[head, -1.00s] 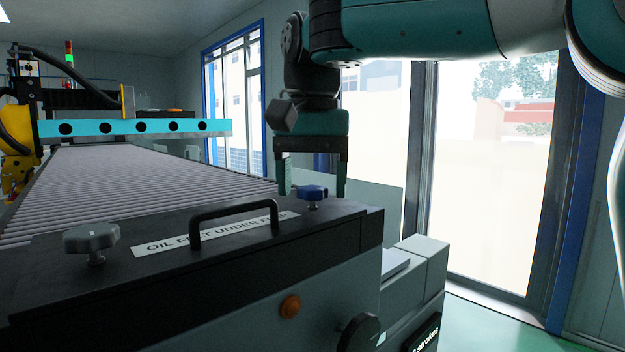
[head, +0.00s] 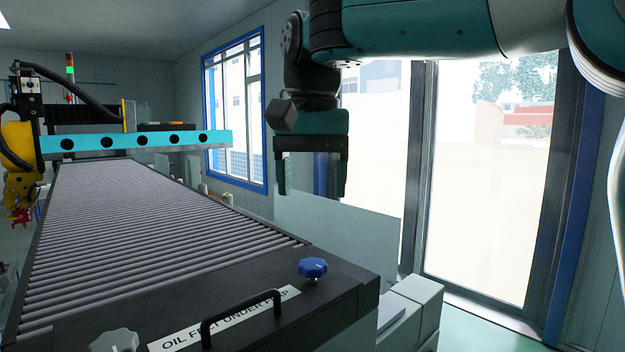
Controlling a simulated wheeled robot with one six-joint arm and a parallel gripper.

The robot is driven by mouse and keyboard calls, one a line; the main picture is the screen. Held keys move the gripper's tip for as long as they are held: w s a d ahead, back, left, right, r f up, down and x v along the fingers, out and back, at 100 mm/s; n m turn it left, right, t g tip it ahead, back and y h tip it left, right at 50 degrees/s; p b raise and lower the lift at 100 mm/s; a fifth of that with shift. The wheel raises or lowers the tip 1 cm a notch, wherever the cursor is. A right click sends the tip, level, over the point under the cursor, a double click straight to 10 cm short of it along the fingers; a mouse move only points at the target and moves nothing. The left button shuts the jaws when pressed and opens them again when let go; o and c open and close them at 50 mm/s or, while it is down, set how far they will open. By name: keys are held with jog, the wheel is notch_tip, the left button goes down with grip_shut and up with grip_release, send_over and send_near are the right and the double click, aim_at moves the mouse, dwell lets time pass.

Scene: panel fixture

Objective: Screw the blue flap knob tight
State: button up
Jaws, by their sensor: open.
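The blue flap knob (head: 313,269) stands on the dark flap (head: 345,296) at the end of the roller conveyor, near the flap's far right corner. The knob's stem is mostly hidden under its lobed head, so how far it is screwed in cannot be told. My gripper (head: 313,192) is open and empty, pointing down. In the picture it hangs above the knob, with a clear gap between fingertips and knob.
A black handle (head: 240,318) arches over a white label on the flap. A grey knob (head: 115,341) is at lower left. The roller conveyor (head: 150,225) runs back toward a turquoise beam (head: 135,142). A clear panel (head: 345,235) stands behind the flap.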

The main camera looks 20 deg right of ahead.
notch_tip(320, 180, up, 6)
jog(key=p, duration=0.5)
jog(key=shift+r, duration=0.15)
